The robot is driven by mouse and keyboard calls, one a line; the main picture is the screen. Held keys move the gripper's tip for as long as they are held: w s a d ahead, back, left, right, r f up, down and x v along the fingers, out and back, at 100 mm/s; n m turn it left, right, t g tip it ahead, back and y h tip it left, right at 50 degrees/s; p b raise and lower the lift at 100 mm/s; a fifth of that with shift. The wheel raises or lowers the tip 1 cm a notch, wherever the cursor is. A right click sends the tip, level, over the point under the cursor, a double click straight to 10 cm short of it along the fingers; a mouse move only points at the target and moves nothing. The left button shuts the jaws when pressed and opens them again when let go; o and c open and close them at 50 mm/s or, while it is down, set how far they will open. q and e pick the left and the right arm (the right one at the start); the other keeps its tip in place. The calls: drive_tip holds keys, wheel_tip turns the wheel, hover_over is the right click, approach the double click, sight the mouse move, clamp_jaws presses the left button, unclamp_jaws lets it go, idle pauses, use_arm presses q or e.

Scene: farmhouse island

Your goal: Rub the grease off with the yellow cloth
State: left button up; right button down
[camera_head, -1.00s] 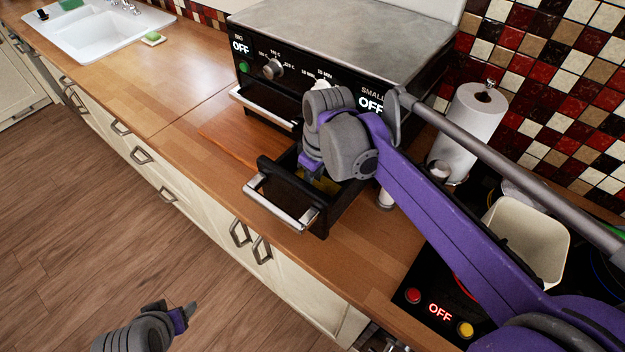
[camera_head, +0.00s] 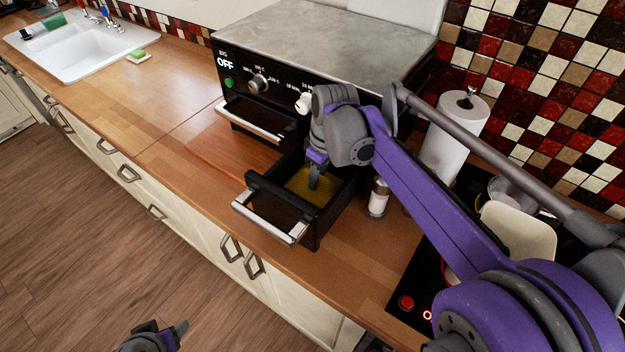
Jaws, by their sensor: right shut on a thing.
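The yellow cloth (camera_head: 325,192) lies low inside the pulled-out black drawer (camera_head: 268,208) of the oven's small side. My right gripper (camera_head: 315,184) reaches down into this drawer and is shut on the cloth. The cloth is spread below the fingers, and the gripper and arm hide part of it. No grease can be made out in the drawer; the cloth covers much of the floor that shows. My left gripper (camera_head: 178,332) is at the bottom edge, over the wooden floor and away from the counter. Its jaws are too cut off to judge.
The oven (camera_head: 335,45) stands behind the drawer, with a second drawer handle (camera_head: 250,122) to the left. A small shaker (camera_head: 378,197) stands close to the right of the drawer.

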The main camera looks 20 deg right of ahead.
sight(302, 194)
drive_tip(key=shift+f, duration=0.4)
idle(0.5)
drive_tip(key=shift+s+a, duration=0.55)
drive_tip(key=shift+a, duration=0.35)
drive_tip(key=shift+s+a, duration=0.55)
drive_tip(key=shift+a, duration=0.4)
drive_tip(key=shift+s+a, duration=0.55)
drive_tip(key=shift+a, duration=0.35)
drive_tip(key=shift+r, duration=0.1)
drive_tip(key=shift+r, duration=0.35)
